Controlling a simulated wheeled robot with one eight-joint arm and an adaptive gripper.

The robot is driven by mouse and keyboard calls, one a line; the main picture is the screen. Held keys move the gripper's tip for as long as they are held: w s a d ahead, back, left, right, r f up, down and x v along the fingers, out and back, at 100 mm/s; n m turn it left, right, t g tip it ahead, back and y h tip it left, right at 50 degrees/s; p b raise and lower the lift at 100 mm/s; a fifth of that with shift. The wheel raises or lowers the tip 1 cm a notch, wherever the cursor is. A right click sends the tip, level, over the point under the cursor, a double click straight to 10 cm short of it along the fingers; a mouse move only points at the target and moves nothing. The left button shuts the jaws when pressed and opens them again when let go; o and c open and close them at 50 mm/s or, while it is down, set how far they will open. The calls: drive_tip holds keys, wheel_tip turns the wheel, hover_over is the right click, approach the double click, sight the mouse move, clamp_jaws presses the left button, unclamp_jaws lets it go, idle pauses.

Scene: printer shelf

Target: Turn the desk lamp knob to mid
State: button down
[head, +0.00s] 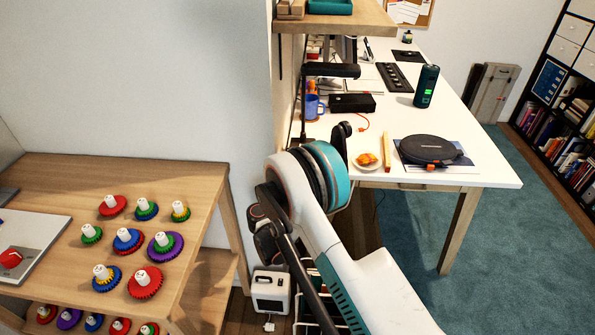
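The desk lamp (331,70) is black, with a flat bar-shaped head over the left end of the white desk and a thin upright stem. Its lower part is close to the wall and partly hidden behind my arm. I cannot make out its knob or the knob's setting. My arm rises from the bottom right to a white and teal joint in front of the desk's left corner. A small dark part, which may belong to my gripper (341,132), shows just beyond that joint, right of the lamp's stem. The fingers cannot be made out.
The white desk (470,172) holds a blue mug (313,106), a black box (352,103), a plate of food (367,160), a round black device (430,149) and a dark green cylinder (426,86). A wooden table (60,170) with coloured gears stands left. A shelf (340,20) overhangs the desk.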

drive_tip(key=shift+f, duration=0.1)
idle(0.3)
drive_tip(key=c, duration=1.4)
unclamp_jaws()
drive_tip(key=shift+c, duration=0.2)
drive_tip(key=shift+s, duration=0.15)
drive_tip(key=v, duration=0.7)
drive_tip(key=shift+s+a, duration=0.2)
drive_tip(key=shift+s, duration=0.15)
